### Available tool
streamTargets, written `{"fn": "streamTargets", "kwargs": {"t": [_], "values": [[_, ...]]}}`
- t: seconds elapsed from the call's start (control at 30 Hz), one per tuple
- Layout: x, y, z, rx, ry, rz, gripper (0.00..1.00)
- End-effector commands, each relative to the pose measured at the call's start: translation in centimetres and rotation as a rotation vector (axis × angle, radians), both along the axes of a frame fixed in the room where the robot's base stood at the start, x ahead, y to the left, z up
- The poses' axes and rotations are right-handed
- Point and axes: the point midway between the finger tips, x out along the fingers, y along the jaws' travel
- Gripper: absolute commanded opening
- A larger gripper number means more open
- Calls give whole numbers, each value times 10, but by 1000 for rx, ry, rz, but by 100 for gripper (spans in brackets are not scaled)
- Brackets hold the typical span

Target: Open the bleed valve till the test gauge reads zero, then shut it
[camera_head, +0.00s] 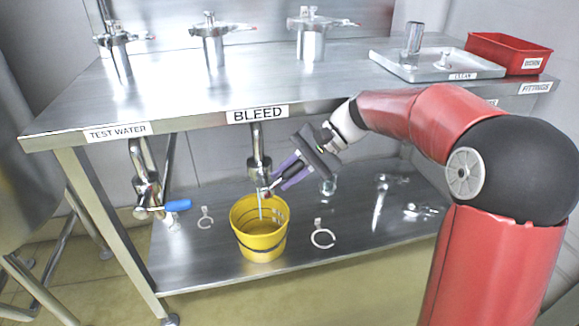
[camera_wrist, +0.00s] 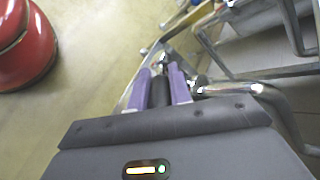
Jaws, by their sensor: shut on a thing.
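The bleed valve (camera_head: 259,168) hangs under the table edge below the BLEED label (camera_head: 257,114). My gripper (camera_head: 287,174) comes from the right, its purple fingers shut on the valve's dark lever handle (camera_head: 294,169). In the wrist view my gripper (camera_wrist: 162,88) has the black handle (camera_wrist: 161,94) between its fingers. A thin pale stream (camera_head: 260,207) shows below the valve's outlet, over the yellow bucket (camera_head: 259,240). I cannot make out a test gauge or its reading in either view.
The TEST WATER valve (camera_head: 147,180), with a blue handle (camera_head: 178,205), hangs to the left. Loose clamps (camera_head: 322,238) and fittings lie on the lower shelf. On the table top (camera_head: 190,88) stand several capped metal fittings, a tray (camera_head: 425,68) and a red bin (camera_head: 508,50).

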Motion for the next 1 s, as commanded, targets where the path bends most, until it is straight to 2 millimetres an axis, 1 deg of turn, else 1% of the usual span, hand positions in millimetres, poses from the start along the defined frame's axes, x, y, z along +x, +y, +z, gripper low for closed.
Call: {"fn": "streamTargets", "kwargs": {"t": [0.13, 0.47, 0.5, 0.63, 0.87, 1.0], "values": [[-4, 0, 0, -13, -3, -1, 0], [-4, 0, 0, -14, -4, -2, 0], [-4, 0, 0, -13, -3, -1, 25], [-4, 0, 0, -13, -3, -1, 41], [-4, 1, 1, -13, -4, 0, 41], [-2, -5, 5, -13, -6, -3, 41]]}}
